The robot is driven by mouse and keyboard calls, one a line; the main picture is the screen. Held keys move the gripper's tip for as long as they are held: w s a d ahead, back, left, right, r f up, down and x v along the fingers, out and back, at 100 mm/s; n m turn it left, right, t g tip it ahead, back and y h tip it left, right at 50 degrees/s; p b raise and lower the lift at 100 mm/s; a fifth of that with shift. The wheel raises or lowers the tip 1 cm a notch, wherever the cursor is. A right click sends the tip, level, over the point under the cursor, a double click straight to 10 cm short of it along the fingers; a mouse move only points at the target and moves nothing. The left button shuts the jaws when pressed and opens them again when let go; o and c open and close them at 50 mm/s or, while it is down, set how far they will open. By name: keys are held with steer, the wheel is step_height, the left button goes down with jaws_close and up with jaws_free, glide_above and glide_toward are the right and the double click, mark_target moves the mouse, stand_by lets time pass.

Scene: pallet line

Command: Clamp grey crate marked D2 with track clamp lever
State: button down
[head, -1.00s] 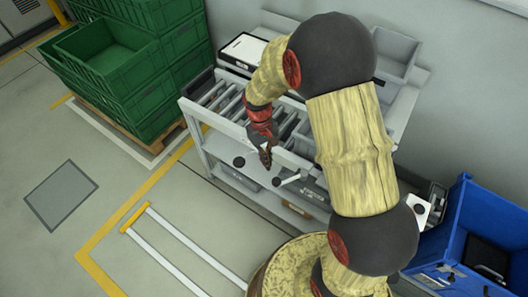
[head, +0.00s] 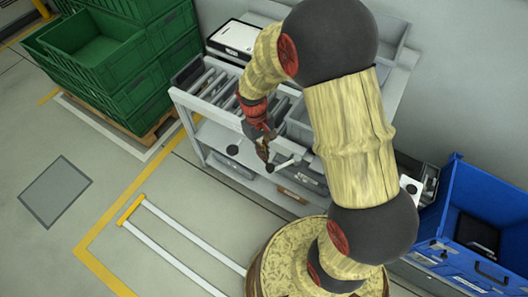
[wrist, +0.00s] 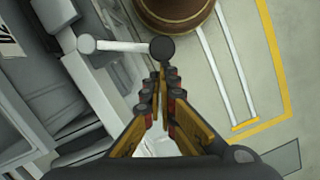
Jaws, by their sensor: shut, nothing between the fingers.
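The clamp lever (head: 285,163) is a pale bar with a black knob at the front edge of the grey bench. It also shows in the wrist view (wrist: 120,46), bar at left, knob at right. My gripper (head: 266,160) is shut and empty, right by the knob. In the wrist view its fingertips (wrist: 160,74) sit just short of the knob; I cannot tell whether they touch it. A white label with dark print (wrist: 7,42) shows at the left edge of the wrist view, cut off. I cannot read D2, and my arm hides part of the bench top.
A second black knob (head: 232,150) sits on the bench front to the left. Green crates (head: 115,60) are stacked at far left. A blue bin (head: 450,215) stands at right.

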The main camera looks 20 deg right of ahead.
mark_target(272, 170)
steer(key=shift+s, duration=0.2)
steer(key=s+n+p, duration=0.1)
steer(key=s+n, duration=0.1)
steer(key=s+n+p, duration=0.2)
steer(key=shift+a+r+h, duration=0.15)
steer(key=shift+a+h, duration=0.05)
steer(key=shift+h, duration=0.2)
steer(key=shift+s+d+n+t+p, duration=0.2)
steer(key=shift+s+n+t+p, duration=0.1)
steer(key=shift+s+n+p, duration=0.7)
steer(key=shift+s+d+n+h+p, duration=0.15)
steer(key=shift+s+d+n+h, duration=0.05)
steer(key=shift+s+n, duration=0.35)
steer(key=shift+s+d+n+h+p, duration=0.15)
steer(key=shift+s+d+n+h, duration=0.05)
steer(key=shift+s+n, duration=0.35)
